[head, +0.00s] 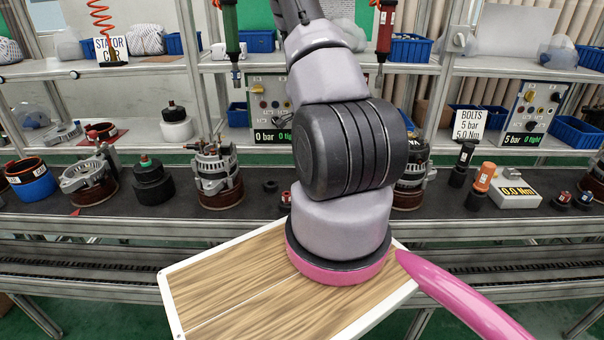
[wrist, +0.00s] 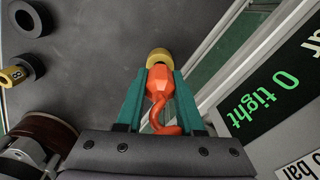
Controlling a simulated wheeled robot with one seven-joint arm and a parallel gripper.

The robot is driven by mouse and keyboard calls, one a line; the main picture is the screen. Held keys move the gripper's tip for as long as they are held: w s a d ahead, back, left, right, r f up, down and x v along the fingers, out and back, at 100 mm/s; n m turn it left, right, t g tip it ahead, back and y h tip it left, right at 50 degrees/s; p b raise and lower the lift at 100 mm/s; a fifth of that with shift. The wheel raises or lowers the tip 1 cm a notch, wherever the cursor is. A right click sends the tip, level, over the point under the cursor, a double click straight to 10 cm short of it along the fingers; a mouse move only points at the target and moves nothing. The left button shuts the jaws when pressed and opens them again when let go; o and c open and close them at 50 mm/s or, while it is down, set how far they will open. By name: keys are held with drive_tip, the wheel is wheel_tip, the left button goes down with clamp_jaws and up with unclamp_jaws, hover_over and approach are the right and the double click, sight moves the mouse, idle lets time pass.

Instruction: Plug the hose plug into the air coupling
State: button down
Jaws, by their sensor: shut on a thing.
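The hose plug (wrist: 158,82) is orange, with a short curled orange tail of hose, and shows in the wrist view. My gripper (wrist: 159,76) has its two teal fingers shut on the sides of the plug. A brass-coloured round piece (wrist: 158,56) sits at the plug's far end. I cannot tell whether it is the plug's own nose or the air coupling. In the head view my arm hides the gripper and the plug. A control panel (head: 268,92) with a "0 bar, 0 tight" display stands behind the arm. Its display (wrist: 268,98) also shows at right in the wrist view.
Below the gripper lies a dark bench surface (wrist: 95,65), with black rings (wrist: 32,66) at its left. An alternator (head: 217,170) stands on the dark line left of my arm. A second panel (head: 533,108) reads "5 bar" at right. Tools hang above the shelf.

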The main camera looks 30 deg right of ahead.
drive_tip(key=shift+f, duration=0.5)
drive_tip(key=shift+c, duration=2.2)
unclamp_jaws()
wheel_tip(320, 180, up, 11)
drive_tip(key=shift+f, duration=0.1)
drive_tip(key=s+a+r+n+t+y, duration=0.15)
drive_tip(key=a+r+n, duration=0.25)
drive_tip(key=a+r, duration=0.6)
drive_tip(key=s+a+r+n+t, duration=0.25)
drive_tip(key=a+r, duration=0.45)
drive_tip(key=r, duration=0.7)
drive_tip(key=s+a+r+n+t, duration=0.1)
drive_tip(key=s+a+r+n, duration=0.3)
drive_tip(key=s, duration=0.5)
drive_tip(key=s+a+r+n+t, duration=0.2)
drive_tip(key=s+a+r+n, duration=0.2)
drive_tip(key=s, duration=0.5)
wheel_tip(320, 180, up, 2)
drive_tip(key=a, duration=0.2)
drive_tip(key=shift+a+r+n, duration=0.25)
drive_tip(key=shift+a+n, duration=0.1)
